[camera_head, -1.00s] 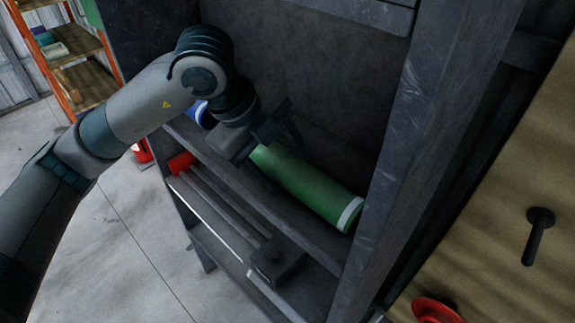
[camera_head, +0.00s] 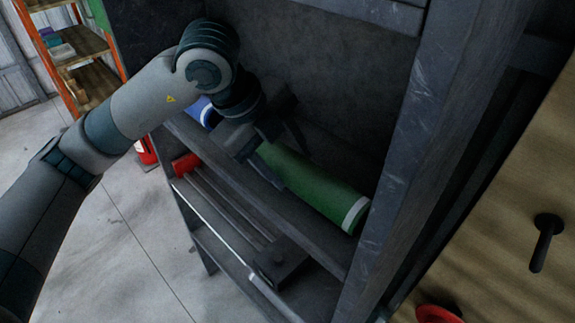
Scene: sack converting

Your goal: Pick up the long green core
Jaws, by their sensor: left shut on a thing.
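The long green core (camera_head: 312,187) lies in the dark shelf unit, slanting from upper left to lower right, with a white band at its right end. My left gripper (camera_head: 268,160) is shut on its left part, and its fingers hide that end. I cannot tell whether the core touches the shelf board under it. My right gripper is not in view.
A blue roll (camera_head: 203,111) sits behind my left wrist. A red piece (camera_head: 185,165) and rails lie on the lower shelf. The shelf's thick upright (camera_head: 425,120) stands close right of the core. A wooden panel (camera_head: 505,190) with a dark peg (camera_head: 545,240) is farther right.

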